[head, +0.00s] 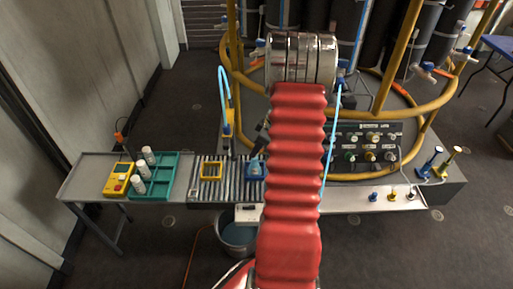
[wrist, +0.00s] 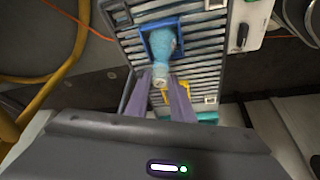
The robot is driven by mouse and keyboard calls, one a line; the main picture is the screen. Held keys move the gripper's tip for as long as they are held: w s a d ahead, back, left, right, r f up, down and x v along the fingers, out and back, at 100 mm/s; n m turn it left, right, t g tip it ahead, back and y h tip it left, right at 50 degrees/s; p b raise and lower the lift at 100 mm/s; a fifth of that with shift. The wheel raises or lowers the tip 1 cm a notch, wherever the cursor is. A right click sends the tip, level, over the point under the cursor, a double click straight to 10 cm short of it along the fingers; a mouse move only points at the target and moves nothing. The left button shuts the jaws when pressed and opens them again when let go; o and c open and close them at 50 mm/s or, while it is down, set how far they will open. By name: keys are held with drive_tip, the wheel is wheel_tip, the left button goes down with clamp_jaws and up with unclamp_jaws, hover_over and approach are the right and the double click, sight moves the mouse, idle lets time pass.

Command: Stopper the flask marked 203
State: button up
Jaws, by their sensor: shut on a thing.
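A flask with light-blue contents (wrist: 161,43) stands in a blue square frame (wrist: 145,46) on a ribbed plate. It also shows in the head view (head: 255,169), just left of my red arm. No number on it is readable. My gripper (wrist: 162,80) has its purple fingers closed at the pale neck end of the flask; a stopper between them cannot be made out. In the head view my gripper is hidden behind my arm. Small blue (head: 374,196), yellow (head: 392,196) and pale (head: 412,193) stopper-like pieces stand on the right shelf.
An empty yellow frame (head: 211,164) lies left of the flask on the ribbed plate (head: 198,190). Further left are a teal rack (head: 163,190) with white bottles and a yellow meter (head: 118,180). A bucket (head: 236,238) stands below. A yellow railing (head: 416,112) and a valve panel (head: 366,146) are behind.

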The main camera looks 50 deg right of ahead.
drive_tip(key=shift+f, duration=0.6)
idle(0.7)
drive_tip(key=o, duration=1.4)
drive_tip(key=shift+r, duration=0.15)
drive_tip(key=shift+r, duration=2.9)
clamp_jaws()
